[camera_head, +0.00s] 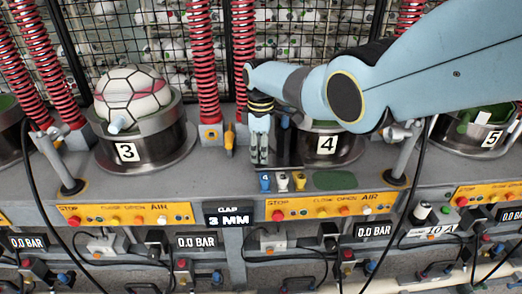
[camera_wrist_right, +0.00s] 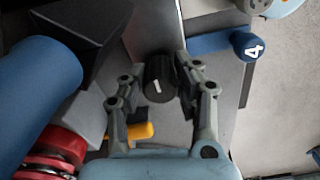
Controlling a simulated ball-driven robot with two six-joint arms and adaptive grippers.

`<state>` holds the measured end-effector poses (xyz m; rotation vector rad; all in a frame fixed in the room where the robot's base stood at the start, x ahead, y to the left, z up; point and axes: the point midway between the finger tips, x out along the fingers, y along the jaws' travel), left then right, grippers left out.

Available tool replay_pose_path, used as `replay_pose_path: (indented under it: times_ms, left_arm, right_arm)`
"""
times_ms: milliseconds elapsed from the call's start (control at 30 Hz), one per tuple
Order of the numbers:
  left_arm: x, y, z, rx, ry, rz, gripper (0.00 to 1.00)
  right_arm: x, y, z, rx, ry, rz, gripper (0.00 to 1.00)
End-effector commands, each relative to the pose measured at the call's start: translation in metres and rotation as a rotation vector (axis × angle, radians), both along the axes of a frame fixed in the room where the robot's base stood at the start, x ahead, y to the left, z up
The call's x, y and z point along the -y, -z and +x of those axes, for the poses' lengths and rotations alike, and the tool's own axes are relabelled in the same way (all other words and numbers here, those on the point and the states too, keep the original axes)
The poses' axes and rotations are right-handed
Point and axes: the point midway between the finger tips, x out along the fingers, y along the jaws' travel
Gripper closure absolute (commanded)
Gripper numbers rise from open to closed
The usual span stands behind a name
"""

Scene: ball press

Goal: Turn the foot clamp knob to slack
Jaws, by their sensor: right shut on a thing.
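The black foot clamp knob (camera_wrist_right: 160,84) shows in the right wrist view, between my right fingers. A short white mark on its face tilts a little to the right. My right gripper (camera_wrist_right: 158,70) is shut on the knob, one finger on each side. In the head view my right gripper (camera_head: 259,158) points down just left of the station 4 drum (camera_head: 345,150), and the knob is hidden behind it there. My left gripper is not in view.
A yellow lever (camera_wrist_right: 140,131) sits close by my right fingers. A blue tag numbered 4 (camera_wrist_right: 246,45) stands on the other side. A panelled ball (camera_head: 132,95) rests on the station 3 drum (camera_head: 155,153). Red springs (camera_head: 203,60) rise behind my gripper.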

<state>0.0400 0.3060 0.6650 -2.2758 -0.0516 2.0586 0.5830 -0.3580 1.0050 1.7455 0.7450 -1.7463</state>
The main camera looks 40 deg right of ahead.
Motion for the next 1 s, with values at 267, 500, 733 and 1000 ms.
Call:
replay_pose_path:
  times_ms: [267,500,733,1000]
  left_arm:
    - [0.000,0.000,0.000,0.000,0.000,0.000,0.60]
    - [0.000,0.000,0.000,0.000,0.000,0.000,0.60]
    - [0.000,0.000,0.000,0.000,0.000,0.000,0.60]
    - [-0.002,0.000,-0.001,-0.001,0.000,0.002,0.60]
  right_arm:
    - [-0.001,-0.001,0.001,0.005,-0.007,0.001,1.00]
    - [-0.001,-0.001,0.001,0.004,-0.006,0.001,0.57]
    - [0.000,0.000,0.001,0.002,-0.006,0.001,0.47]
    - [0.000,-0.011,0.001,0.003,-0.005,0.000,0.47]
